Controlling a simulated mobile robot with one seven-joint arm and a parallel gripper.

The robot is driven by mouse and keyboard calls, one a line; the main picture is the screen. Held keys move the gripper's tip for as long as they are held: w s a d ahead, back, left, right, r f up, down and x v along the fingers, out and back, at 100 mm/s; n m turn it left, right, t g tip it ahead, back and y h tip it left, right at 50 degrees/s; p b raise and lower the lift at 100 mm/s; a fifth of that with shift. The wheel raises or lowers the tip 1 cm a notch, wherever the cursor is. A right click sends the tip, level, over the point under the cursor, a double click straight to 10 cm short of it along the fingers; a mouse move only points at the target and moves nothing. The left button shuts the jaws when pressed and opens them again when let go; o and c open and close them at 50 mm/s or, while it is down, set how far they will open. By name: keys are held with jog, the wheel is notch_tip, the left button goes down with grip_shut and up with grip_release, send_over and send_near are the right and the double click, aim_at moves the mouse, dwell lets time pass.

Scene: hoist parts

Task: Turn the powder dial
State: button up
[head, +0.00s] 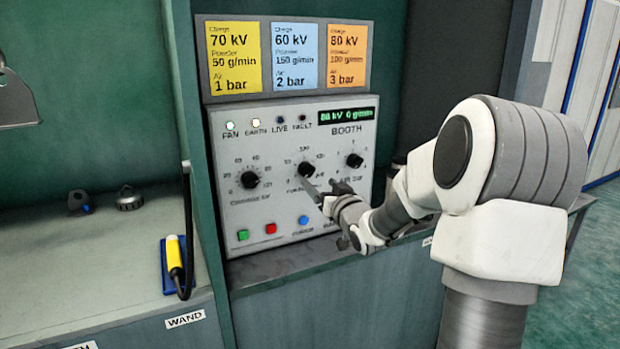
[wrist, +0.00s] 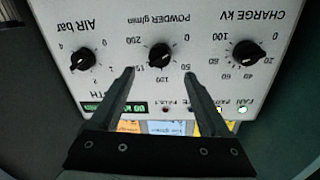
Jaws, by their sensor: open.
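The powder dial (head: 306,169) is a black knob in the middle of three on the grey booth panel (head: 240,212). In the wrist view, which sees the panel upside down, the powder dial (wrist: 159,56) lies beyond and between my fingertips. My gripper (head: 316,193) is in front of the panel, close to the dial and slightly below it in the head view. In the wrist view my gripper (wrist: 158,74) has its two fingers apart with nothing between them. I cannot tell whether the fingertips touch the panel.
The charge dial (head: 250,180) and air dial (head: 355,160) flank the powder dial. Green (head: 243,235), red (head: 271,228) and blue (head: 303,220) buttons sit below. Three setting cards (head: 298,57) stand above. A yellow-handled wand (head: 175,262) rests on the left bench.

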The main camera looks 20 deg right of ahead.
aim_at(309, 173)
jog(key=w, duration=0.7)
jog(key=shift+w+d+b, duration=0.15)
jog(key=shift+w+b, duration=0.15)
jog(key=shift+b, duration=0.1)
grip_shut()
